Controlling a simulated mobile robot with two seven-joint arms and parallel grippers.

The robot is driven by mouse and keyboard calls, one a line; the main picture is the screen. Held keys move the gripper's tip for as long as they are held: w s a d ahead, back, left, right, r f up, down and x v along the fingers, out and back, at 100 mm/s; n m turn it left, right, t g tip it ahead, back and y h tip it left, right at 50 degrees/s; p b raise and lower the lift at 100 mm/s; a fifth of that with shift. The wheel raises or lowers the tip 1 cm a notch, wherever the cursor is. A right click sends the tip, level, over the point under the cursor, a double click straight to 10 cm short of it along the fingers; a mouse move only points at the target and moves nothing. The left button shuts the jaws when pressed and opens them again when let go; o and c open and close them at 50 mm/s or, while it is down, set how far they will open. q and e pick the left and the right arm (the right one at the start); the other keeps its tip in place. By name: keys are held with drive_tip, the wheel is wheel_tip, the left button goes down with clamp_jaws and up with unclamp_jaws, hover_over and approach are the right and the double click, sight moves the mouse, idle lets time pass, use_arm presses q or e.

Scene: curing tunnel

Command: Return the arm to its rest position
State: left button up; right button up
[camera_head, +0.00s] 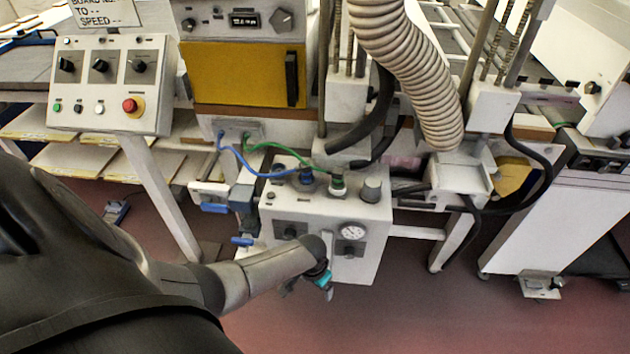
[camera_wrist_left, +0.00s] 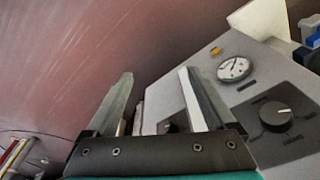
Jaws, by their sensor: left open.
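My left arm (camera_head: 245,280) reaches in from the left in the head view and ends at my left gripper (camera_head: 320,279), in front of the lower part of a white control box (camera_head: 365,262). Its fingers are mostly hidden there behind the wrist. In the left wrist view my left gripper (camera_wrist_left: 156,74) shows two fingers spread apart with nothing between them. The box face (camera_wrist_left: 205,75) lies beyond and to the right of the fingers, with a round gauge (camera_wrist_left: 234,69) and a black knob (camera_wrist_left: 275,116). I cannot tell whether a finger touches the box. My right gripper is not in view.
A panel with knobs and a red button (camera_head: 113,83) stands at left. A yellow-fronted unit (camera_head: 235,75), a ribbed hose (camera_head: 410,65) and a blue tube (camera_head: 262,173) are above or behind the box. The reddish floor (camera_head: 430,320) is clear at front right.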

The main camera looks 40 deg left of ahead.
use_arm(q)
drive_tip(key=shift+s+f, duration=0.25)
drive_tip(key=shift+f, duration=0.05)
idle(0.4)
drive_tip(key=s+d+f+b, duration=0.1)
drive_tip(key=s+f, duration=0.4)
drive_tip(key=s, duration=0.5)
drive_tip(key=s+d+f+m+b, duration=0.1)
drive_tip(key=s+d+f+b, duration=0.1)
drive_tip(key=s+f, duration=0.4)
drive_tip(key=s+d+f+b, duration=0.1)
drive_tip(key=s+d+f, duration=0.3)
drive_tip(key=s, duration=1)
wheel_tip(320, 180, down, 2)
drive_tip(key=shift+f+m+b, duration=0.15)
drive_tip(key=shift+m+b, duration=0.2)
drive_tip(key=shift+m, duration=0.05)
